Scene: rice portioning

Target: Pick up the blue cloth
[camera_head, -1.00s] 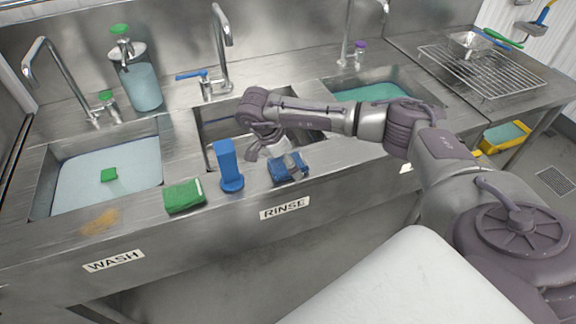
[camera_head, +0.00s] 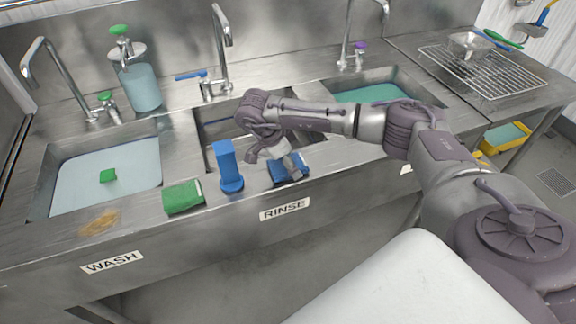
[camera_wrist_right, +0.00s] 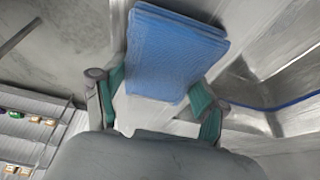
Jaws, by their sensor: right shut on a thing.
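The blue cloth (camera_head: 280,172) is a small folded pad at the front ledge of the rinse sink, right of the blue upright tool. My right gripper (camera_head: 291,166) reaches down over it and partly hides it. In the right wrist view the cloth (camera_wrist_right: 172,52) fills the space beyond and between the fingers of my right gripper (camera_wrist_right: 158,92), which is shut on it. Whether the cloth is clear of the ledge I cannot tell. My left gripper is not in view.
A blue upright tool (camera_head: 228,167) and a green sponge (camera_head: 183,197) stand on the ledge to the left. A faucet (camera_head: 222,45) rises behind the rinse sink. A wire rack (camera_head: 490,68) lies at the right.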

